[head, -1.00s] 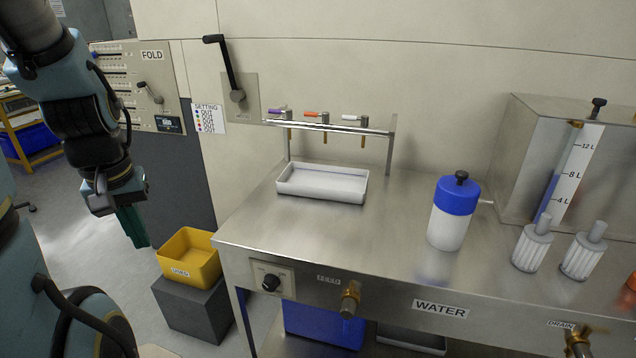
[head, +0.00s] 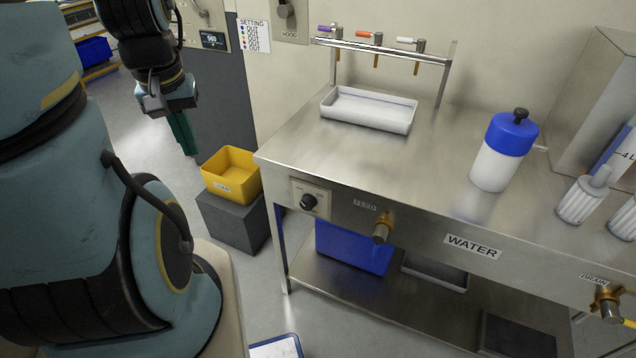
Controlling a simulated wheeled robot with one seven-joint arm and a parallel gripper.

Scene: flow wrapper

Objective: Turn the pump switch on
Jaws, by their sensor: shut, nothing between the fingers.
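A black rotary knob (head: 308,202) sits on a small pale panel (head: 324,204) at the left end of the steel bench's front face. The panel's print is too small to read, so I cannot confirm that it is the pump switch. My gripper (head: 186,148) hangs pointing down at the upper left, left of the bench and apart from the knob. Its green fingers are shut with nothing held.
A yellow bin (head: 218,187) on a grey block (head: 236,222) stands left of the bench. A brass tap (head: 381,228) projects right of the knob. A white tray (head: 372,122) and blue-capped bottle (head: 503,150) stand on the bench (head: 330,150).

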